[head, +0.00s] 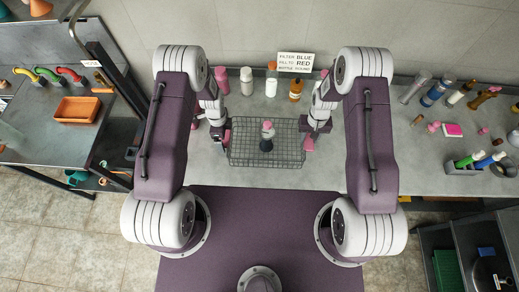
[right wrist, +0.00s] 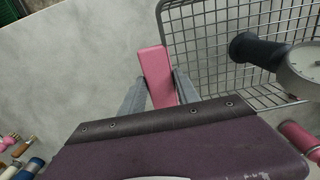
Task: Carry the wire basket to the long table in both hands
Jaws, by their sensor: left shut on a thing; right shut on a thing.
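The wire basket (head: 287,157) is a dark grid tray in the middle of the head view, over the grey counter (head: 330,178). It has a pink grip at each end. My left gripper (head: 224,137) is shut on the left grip. My right gripper (head: 311,138) is shut on the right pink grip (right wrist: 157,75), which shows between its fingers in the right wrist view. In the basket stands a dark-based item with a pale round gauge face (right wrist: 304,66). Whether the basket touches the counter cannot be told.
Behind the basket stand several bottles (head: 296,90) and a sign (head: 295,62) by the wall. To the right lie flasks (head: 435,92), a pink block (head: 453,129) and a bottle rack (head: 462,168). At left, another bench holds an orange tray (head: 77,109).

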